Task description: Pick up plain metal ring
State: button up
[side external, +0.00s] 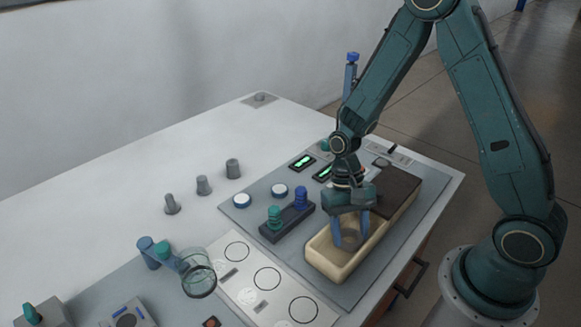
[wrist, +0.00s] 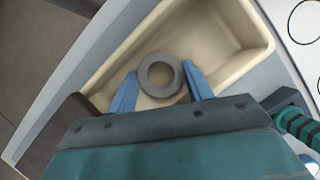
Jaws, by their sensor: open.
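The plain metal ring (wrist: 160,56) is a flat grey ring in the cream tray (wrist: 240,20), seen in the wrist view. In the side view the ring (side external: 350,238) shows partly, between the fingers inside the tray (side external: 334,270). My gripper (wrist: 160,80) is open, with one blue finger on each side of the ring. In the side view my gripper (side external: 351,235) points down into the tray.
A dark brown block (side external: 398,188) covers the tray's far end. A dark stand (side external: 287,222) with green and blue knobbed pegs is left of the tray. A glass cup (side external: 198,280) and a panel with circles (side external: 266,279) lie further left. Several grey pegs stand at the back.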

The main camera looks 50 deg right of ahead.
jog(key=c, duration=0.6)
jog(key=shift+c, duration=0.3)
jog(key=shift+r, duration=0.15)
notch_tip(320, 180, up, 20)
dwell(0.8)
